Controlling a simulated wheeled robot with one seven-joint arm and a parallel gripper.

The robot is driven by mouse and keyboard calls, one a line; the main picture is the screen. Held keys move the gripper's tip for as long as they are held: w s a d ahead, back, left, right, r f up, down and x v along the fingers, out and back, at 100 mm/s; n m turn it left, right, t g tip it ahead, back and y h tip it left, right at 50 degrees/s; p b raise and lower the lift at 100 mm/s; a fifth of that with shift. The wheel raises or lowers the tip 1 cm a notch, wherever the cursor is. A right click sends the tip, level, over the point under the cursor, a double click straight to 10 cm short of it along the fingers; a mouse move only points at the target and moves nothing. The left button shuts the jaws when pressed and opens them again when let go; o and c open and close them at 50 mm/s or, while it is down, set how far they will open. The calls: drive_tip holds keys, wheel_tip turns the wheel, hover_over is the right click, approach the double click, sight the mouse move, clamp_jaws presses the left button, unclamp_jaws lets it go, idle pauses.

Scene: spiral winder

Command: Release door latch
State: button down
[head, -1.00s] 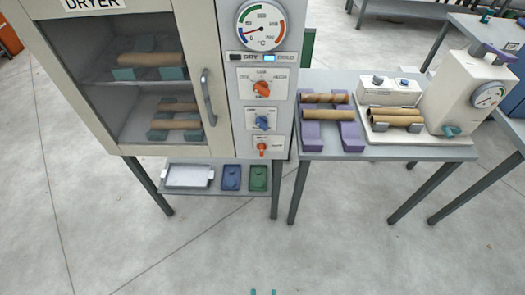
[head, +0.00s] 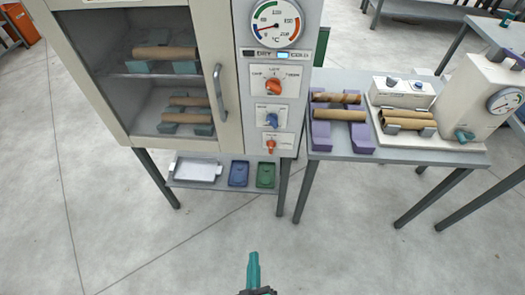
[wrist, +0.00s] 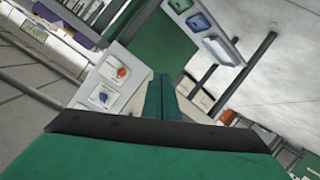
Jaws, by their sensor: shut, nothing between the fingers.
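The dryer (head: 145,85) stands at the upper left in the head view, with a glazed door and a grey vertical handle (head: 219,92). Its control panel (head: 272,115) on the right carries a gauge, an orange upper knob (head: 273,87), a blue knob (head: 271,119) and a small orange lower knob (head: 271,146). The door looks shut. I cannot tell which control is the latch. My gripper (head: 254,256) is shut and empty, low in the head view, apart from the dryer. In the wrist view my gripper (wrist: 159,80) points towards the panel, whose orange (wrist: 121,72) and blue knobs (wrist: 103,97) show tilted.
Under the dryer a shelf holds a white tray (head: 195,171), a blue tray (head: 239,174) and a green tray (head: 266,175). A side table (head: 400,152) at the right holds tubes on purple stands (head: 320,134) and a white machine (head: 476,95). Floor before the dryer is clear.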

sight(271, 147)
drive_tip(key=w+a+r+n+h, duration=0.1)
drive_tip(key=w+n, duration=0.1)
drive_tip(key=w, duration=0.5)
drive_tip(key=w+a+n+t+h, duration=0.1)
drive_tip(key=w+a+n, duration=0.1)
drive_tip(key=w, duration=0.5)
drive_tip(key=w+a+r+n+h, duration=0.1)
drive_tip(key=w+n, duration=0.2)
drive_tip(key=w, duration=0.4)
drive_tip(key=w+a+r+t+h, duration=0.2)
drive_tip(key=w+r, duration=0.4)
drive_tip(key=shift+a+n, duration=0.25)
drive_tip(key=shift+n, duration=0.15)
drive_tip(key=shift+r, duration=0.1)
drive_tip(key=w+d, duration=0.1)
drive_tip(key=w, duration=0.2)
drive_tip(key=w+d, duration=0.2)
drive_tip(key=w, duration=0.1)
drive_tip(key=w+d, duration=0.2)
drive_tip(key=w, duration=0.1)
drive_tip(key=shift+w+d, duration=0.15)
drive_tip(key=shift+w, duration=0.2)
drive_tip(key=shift+d, duration=0.6)
drive_tip(key=shift+a, duration=0.15)
